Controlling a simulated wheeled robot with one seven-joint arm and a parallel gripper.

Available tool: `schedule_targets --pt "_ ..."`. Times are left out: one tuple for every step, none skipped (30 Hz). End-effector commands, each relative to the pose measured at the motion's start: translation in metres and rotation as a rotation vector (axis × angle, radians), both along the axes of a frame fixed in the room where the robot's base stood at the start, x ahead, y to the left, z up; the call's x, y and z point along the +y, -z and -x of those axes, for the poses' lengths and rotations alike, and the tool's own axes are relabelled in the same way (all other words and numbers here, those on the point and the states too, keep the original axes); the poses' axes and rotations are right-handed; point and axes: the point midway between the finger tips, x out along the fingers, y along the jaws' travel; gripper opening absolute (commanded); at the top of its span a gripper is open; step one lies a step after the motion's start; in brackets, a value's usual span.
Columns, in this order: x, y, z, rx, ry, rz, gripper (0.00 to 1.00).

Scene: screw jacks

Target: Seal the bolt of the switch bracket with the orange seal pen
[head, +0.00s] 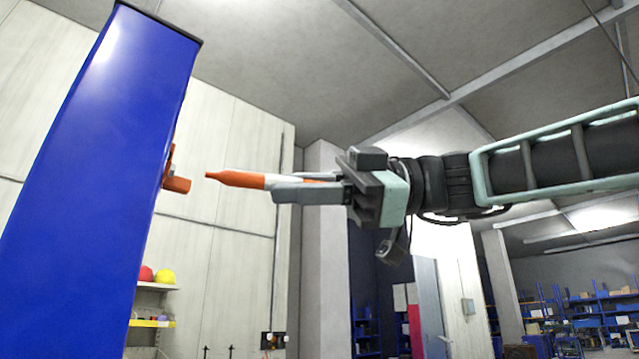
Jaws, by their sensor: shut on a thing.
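The orange seal pen (238,179) has an orange tip end and a white band. My gripper (305,186) is shut on it and holds it about level, tip pointing left. An orange-brown part (176,184), which looks like the switch bracket, sticks out from the right side of the tall blue column (105,150). The pen tip is to the right of this part, apart from it in the picture by a small gap. The bolt cannot be made out at this size. Depth between tip and bracket is hard to judge.
A shelf (155,286) with a red and a yellow helmet (165,276) stands behind the column at lower left. Blue racks (600,310) with boxes stand far back at right. The space around the pen and my gripper looks clear.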

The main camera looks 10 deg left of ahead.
Motion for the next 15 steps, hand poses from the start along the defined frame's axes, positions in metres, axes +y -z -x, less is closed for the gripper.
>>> schedule_targets --pt "0.005 -0.003 0.003 0.001 -0.002 0.001 0.00" --pt "0.007 -0.003 0.003 0.001 -0.002 0.001 0.00" --pt "0.009 -0.003 0.004 0.001 -0.001 0.001 0.00" --pt "0.010 -0.002 0.005 0.001 0.001 0.001 0.00" --pt "0.012 -0.002 0.006 0.001 0.001 0.001 0.00" --pt "0.013 -0.001 0.006 0.000 0.000 0.002 0.00" --pt "0.014 -0.001 0.007 0.000 0.000 0.001 0.00" --pt "0.014 0.000 0.007 0.000 0.000 0.001 0.00" --pt "0.014 0.000 0.007 0.000 0.000 0.001 0.00" --pt "0.015 0.000 0.007 0.000 0.000 0.001 0.00" --pt "0.015 0.000 0.007 0.000 0.000 0.001 0.00" --pt "0.014 0.000 0.007 -0.001 0.001 0.000 0.00" --pt "0.014 0.000 0.007 0.000 0.001 0.001 0.00" --pt "0.014 0.000 0.007 0.000 0.001 0.001 0.00" --pt "0.014 0.000 0.007 0.000 0.001 0.001 0.00"
